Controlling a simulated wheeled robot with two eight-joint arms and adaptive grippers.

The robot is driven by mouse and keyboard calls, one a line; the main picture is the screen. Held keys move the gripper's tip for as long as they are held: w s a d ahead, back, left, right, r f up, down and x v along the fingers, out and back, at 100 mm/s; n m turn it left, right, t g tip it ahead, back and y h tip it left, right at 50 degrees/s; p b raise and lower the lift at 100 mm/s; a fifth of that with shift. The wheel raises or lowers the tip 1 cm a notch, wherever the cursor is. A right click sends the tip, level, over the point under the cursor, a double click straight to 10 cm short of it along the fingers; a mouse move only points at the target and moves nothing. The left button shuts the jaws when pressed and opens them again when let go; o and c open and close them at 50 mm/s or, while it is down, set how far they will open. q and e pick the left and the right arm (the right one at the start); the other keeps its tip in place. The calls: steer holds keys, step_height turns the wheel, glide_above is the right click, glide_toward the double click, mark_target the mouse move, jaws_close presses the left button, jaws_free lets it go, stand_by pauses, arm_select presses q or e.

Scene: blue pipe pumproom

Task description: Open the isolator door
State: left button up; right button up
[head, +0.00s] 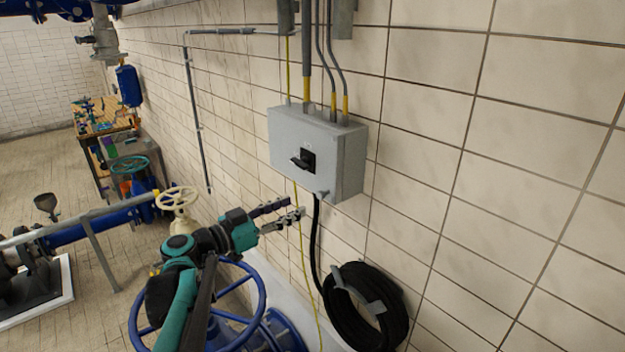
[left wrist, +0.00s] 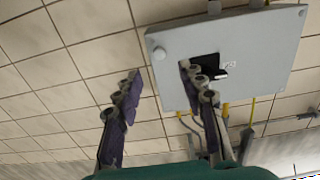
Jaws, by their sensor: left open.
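The isolator is a light grey box (head: 311,135) on the tiled wall, with its front door closed. A black rotary handle (head: 304,160) sits on the door, and a small grey knob (head: 322,195) is at its lower right corner. In the left wrist view the box (left wrist: 265,50) appears turned over, with the knob (left wrist: 158,53) near the fingers and the handle (left wrist: 208,68) partly behind one finger. My left gripper (head: 296,208) is open and empty, just below the box and apart from it. My right gripper is not in view.
Conduits with yellow ends (head: 307,60) enter the box top. A black cable and a yellow-green wire hang below it. A black hose coil (head: 365,305) hangs at lower right. A large blue handwheel (head: 255,310) lies below my left arm. Wall right of the box is clear.

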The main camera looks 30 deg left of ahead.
mark_target(318, 195)
arm_select(q)
steer(key=p+x, duration=0.1)
steer(key=x, duration=0.6)
steer(key=shift+w+d, duration=0.15)
steer(key=shift+w, duration=0.15)
jaws_close()
